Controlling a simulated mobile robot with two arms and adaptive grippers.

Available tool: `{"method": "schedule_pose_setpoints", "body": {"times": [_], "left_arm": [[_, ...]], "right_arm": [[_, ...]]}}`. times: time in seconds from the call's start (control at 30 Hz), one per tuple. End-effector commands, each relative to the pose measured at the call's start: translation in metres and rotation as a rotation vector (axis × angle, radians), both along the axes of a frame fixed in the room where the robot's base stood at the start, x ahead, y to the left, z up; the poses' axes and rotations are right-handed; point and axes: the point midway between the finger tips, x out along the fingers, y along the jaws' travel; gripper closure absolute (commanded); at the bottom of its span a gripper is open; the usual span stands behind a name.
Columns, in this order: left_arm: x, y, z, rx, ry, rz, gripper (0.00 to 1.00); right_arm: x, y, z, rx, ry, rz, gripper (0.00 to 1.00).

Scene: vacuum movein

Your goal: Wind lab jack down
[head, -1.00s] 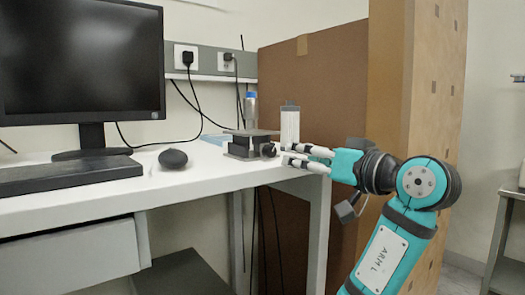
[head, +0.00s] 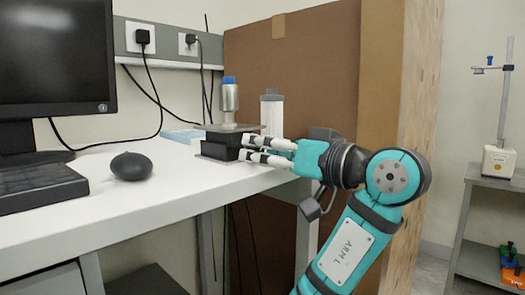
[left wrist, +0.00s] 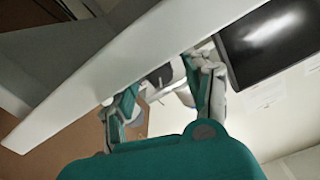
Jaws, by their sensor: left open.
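The lab jack (head: 221,145), dark with a flat grey top plate (head: 215,128), stands near the right end of the white desk. A metallic bottle with a blue cap (head: 229,97) appears to stand on the plate. My left gripper (head: 245,148) is open at the jack's right side, its pale fingers one above the other. The jack's knob is mostly hidden by the fingers; I cannot tell whether they touch it. In the left wrist view the open fingers (left wrist: 162,78) straddle a dark part, probably of the jack. My right gripper is not in view.
A white cylinder (head: 272,113) stands behind the fingers. A black mouse (head: 131,166), keyboard (head: 40,186) and monitor (head: 55,50) are to the left on the desk (head: 150,205). A tall brown panel (head: 300,60) is behind. A grey shelf (head: 490,190) stands at right.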

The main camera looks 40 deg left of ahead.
Motion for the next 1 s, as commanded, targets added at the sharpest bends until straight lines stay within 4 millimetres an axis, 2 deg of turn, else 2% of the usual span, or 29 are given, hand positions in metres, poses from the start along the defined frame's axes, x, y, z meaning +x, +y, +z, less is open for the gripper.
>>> {"method": "schedule_pose_setpoints", "body": {"times": [0.07, 0.47, 0.8, 1.0], "left_arm": [[0.0, 0.0, 0.0001, 0.0, 0.0, 0.0, 0.49], [0.0003, 0.0003, 0.0001, 0.0, 0.0, 0.0, 1.0], [0.0002, 0.0003, 0.0003, -0.01, -0.124, -0.002, 1.0], [0.0001, 0.0005, 0.001, -0.009, -0.125, -0.001, 1.0]], "right_arm": [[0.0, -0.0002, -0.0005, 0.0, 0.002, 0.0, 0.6], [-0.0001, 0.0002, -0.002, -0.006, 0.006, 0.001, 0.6], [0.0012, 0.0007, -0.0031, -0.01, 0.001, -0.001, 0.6], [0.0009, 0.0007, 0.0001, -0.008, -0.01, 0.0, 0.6]]}}
